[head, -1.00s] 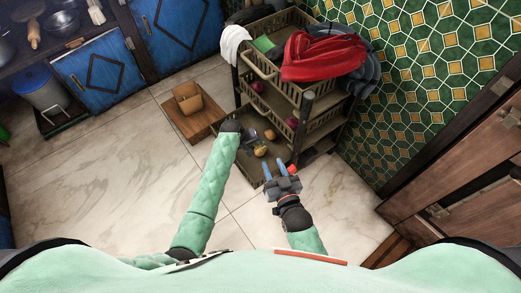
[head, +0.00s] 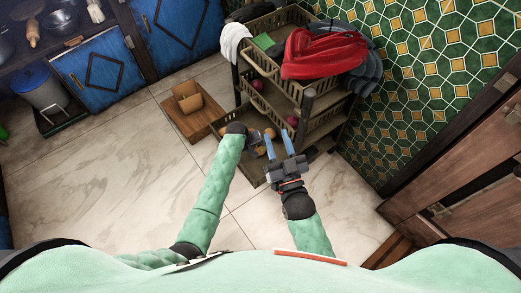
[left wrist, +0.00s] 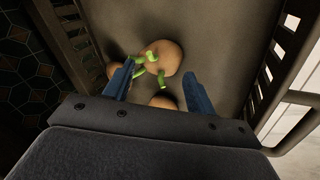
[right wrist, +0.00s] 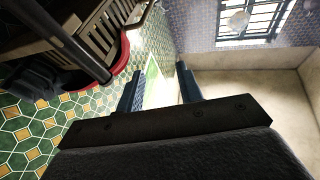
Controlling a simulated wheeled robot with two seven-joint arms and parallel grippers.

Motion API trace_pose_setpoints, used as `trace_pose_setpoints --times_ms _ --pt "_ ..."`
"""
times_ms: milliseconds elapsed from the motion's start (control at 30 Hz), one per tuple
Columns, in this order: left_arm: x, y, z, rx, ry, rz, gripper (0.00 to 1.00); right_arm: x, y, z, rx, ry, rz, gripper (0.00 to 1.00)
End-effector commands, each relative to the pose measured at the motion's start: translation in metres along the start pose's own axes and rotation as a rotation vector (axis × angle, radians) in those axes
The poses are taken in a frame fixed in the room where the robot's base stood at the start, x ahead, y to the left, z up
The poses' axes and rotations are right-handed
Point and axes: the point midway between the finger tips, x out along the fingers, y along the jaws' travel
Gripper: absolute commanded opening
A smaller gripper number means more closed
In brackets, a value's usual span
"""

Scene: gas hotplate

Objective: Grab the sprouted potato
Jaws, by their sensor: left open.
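The sprouted potato (left wrist: 164,58) is round and tan with green sprouts. In the left wrist view it lies on the basket floor, just ahead of my left gripper (left wrist: 159,72). That gripper is open, its blue fingers apart; I cannot tell whether the left finger touches a sprout. Plain potatoes lie beside it, one (left wrist: 115,70) partly behind the left finger, another (left wrist: 162,102) partly hidden by the gripper body. In the head view, my left gripper (head: 255,142) is over the bottom basket, largely hidden. My right gripper (head: 279,143) is open and empty near the basket's front.
The bottom basket (head: 250,172) is pulled out from the rack, its slatted walls close on both sides. Upper baskets hold red onions (head: 292,121) and a red cloth (head: 318,55). A wooden box (head: 187,97) stands left. The floor (head: 100,165) at left is clear.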

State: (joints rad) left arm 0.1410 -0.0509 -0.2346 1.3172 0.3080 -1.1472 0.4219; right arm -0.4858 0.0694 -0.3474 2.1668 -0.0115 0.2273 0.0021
Motion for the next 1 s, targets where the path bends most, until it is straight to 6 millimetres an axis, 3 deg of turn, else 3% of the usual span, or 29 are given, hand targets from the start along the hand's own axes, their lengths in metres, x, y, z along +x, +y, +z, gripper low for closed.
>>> trace_pose_setpoints --times_ms 533,933,1000 --pt "0.028 0.001 0.0 0.0 0.0 0.0 0.56 0.013 -0.005 -0.089 -0.025 0.293 -0.019 0.36" --pt "0.031 0.001 0.001 0.001 0.0 0.0 0.56 0.013 -0.006 -0.101 -0.027 0.331 -0.022 0.36" --pt "0.031 0.001 0.001 0.001 0.0 0.0 0.44 0.013 -0.006 -0.101 -0.027 0.331 -0.022 0.36"
